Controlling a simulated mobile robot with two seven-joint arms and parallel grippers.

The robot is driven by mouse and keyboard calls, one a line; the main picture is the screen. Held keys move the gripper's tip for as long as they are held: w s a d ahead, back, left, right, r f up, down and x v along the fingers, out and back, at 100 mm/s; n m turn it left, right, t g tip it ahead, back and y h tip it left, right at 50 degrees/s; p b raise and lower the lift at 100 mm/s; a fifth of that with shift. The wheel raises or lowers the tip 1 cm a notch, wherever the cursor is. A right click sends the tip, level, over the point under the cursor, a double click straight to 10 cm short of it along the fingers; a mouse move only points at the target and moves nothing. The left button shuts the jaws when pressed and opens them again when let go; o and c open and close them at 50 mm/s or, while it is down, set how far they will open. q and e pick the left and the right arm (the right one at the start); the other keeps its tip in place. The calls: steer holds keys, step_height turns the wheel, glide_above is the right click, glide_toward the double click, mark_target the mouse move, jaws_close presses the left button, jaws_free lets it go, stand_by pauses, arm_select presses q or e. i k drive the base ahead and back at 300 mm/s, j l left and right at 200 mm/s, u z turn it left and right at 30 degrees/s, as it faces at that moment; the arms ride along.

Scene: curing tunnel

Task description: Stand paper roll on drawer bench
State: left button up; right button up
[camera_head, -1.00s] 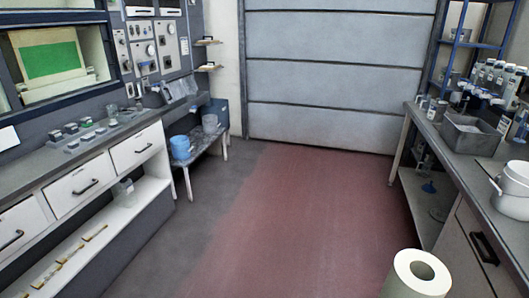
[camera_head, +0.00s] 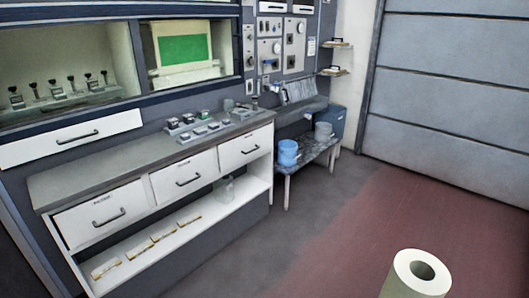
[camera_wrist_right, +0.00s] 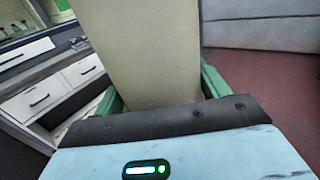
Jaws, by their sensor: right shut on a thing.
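The paper roll (camera_head: 418,276) is a white cylinder with a dark round core hole. It stands nearly upright at the lower right of the head view, its lower part cut off by the frame edge. In the right wrist view the roll (camera_wrist_right: 140,45) fills the upper middle, between the green fingers of my right gripper (camera_wrist_right: 160,92), which is shut on it. The drawer bench (camera_head: 110,167) stands at the left, with a grey top, white drawers and an open lower shelf. The roll is well apart from the bench. My left gripper is in neither view.
A row of small switches or fittings (camera_head: 200,125) occupies the bench top's back right; its left and front are bare. The red floor (camera_head: 350,235) is clear up to the shutter door (camera_head: 450,90).

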mark_target(121, 163)
steer(key=i+u, duration=1.3)
steer(key=i+l+u, duration=0.2)
steer(key=i+u, duration=0.2)
steer(key=i+l+u, duration=0.3)
steer(key=u, duration=0.15)
steer(key=i, duration=0.1)
